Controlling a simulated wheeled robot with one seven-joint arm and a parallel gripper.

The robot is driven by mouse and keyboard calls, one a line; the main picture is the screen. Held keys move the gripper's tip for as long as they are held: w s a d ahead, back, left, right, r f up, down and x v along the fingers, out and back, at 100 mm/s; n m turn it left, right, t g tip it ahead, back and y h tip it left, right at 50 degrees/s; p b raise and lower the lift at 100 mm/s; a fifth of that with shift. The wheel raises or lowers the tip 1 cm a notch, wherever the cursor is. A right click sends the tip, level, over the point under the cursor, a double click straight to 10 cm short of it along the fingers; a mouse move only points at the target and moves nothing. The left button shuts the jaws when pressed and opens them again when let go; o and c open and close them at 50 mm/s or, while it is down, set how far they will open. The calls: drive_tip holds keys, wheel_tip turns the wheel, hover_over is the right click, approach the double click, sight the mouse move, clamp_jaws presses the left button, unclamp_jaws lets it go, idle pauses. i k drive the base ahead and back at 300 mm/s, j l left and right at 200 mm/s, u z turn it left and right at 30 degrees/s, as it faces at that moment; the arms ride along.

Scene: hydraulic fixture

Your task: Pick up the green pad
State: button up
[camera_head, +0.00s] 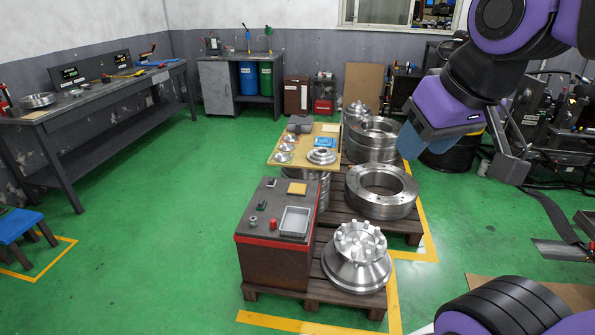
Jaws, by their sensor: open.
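A brown cabinet (272,258) with a red band stands in the middle front. On its dark top are two small dark, greenish items, one near the back left (270,183) and one at the left edge (261,205). Either may be the green pad; they are too small to tell. A yellow pad (297,188), a red knob (273,224) and a grey tray (295,222) share that top.
Machined metal rings (382,190) and a bolted hub (357,257) stand on pallets just right of the cabinet. A wooden board (273,160) with metal parts lies behind it. A workbench (100,97) lines the left wall. Green floor (160,220) is clear to the left.

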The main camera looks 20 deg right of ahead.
sight(262, 203)
drive_tip(key=i+j+z, duration=0.1)
drive_tip(key=i+j, duration=0.2)
drive_tip(key=i+j+z, duration=0.15)
drive_tip(key=i+j, duration=0.2)
drive_tip(key=i+j+z, duration=0.1)
drive_tip(key=i+j, duration=0.15)
drive_tip(key=i+j+z, duration=0.15)
drive_tip(key=i+j, duration=0.15)
drive_tip(key=j, duration=0.2)
drive_tip(key=i+j+z, duration=0.1)
drive_tip(key=i+j, duration=0.15)
drive_tip(key=j, duration=0.15)
drive_tip(key=i+j+z, duration=0.15)
drive_tip(key=j, duration=0.3)
drive_tip(key=i+j+z, duration=0.1)
drive_tip(key=i+j, duration=0.2)
drive_tip(key=j, duration=0.15)
drive_tip(key=i+j+z, duration=0.15)
drive_tip(key=j, duration=0.35)
drive_tip(key=i, duration=0.05)
